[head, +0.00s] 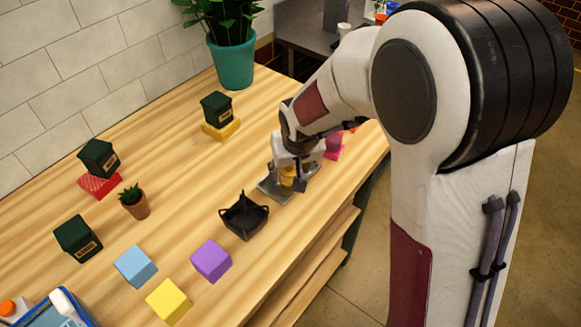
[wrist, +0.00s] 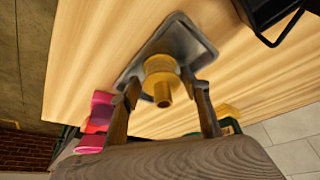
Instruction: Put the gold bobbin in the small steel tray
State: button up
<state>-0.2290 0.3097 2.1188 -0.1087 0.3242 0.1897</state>
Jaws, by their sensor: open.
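The gold bobbin (head: 288,177) appears upright within the outline of the small steel tray (head: 269,190), near the right edge of the table in the head view. In the wrist view the bobbin (wrist: 161,70) shows in front of the tray (wrist: 188,38), with its narrow stem towards the camera. Whether its base touches the tray floor is hard to tell. My gripper (wrist: 164,86) is open, with one finger on each side of the bobbin. In the head view my gripper (head: 294,175) is right over the tray and hides part of it.
A black square tray (head: 244,216) stands left of the steel tray. Purple (head: 211,260), blue (head: 135,265) and yellow (head: 168,301) blocks lie nearer the front. Pink things (wrist: 98,112) lie close beside my gripper. A potted plant (head: 231,60) stands at the back.

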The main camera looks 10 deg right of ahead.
jog(key=v, duration=1.2)
dwell(0.3)
jog(key=shift+r, duration=0.1)
dwell(0.6)
jog(key=s+d+r, duration=0.2)
jog(key=s+d, duration=0.1)
jog(key=s, duration=0.4)
jog(key=s+d+r+m, duration=0.1)
jog(key=s+d, duration=0.2)
jog(key=s, duration=0.5)
jog(key=s+d+r+t, duration=0.1)
jog(key=s+d+r, duration=0.1)
jog(key=s+d, duration=0.2)
jog(key=s, duration=0.3)
jog(key=shift+s+r+m+h, duration=0.3)
jog(key=shift+s, duration=0.1)
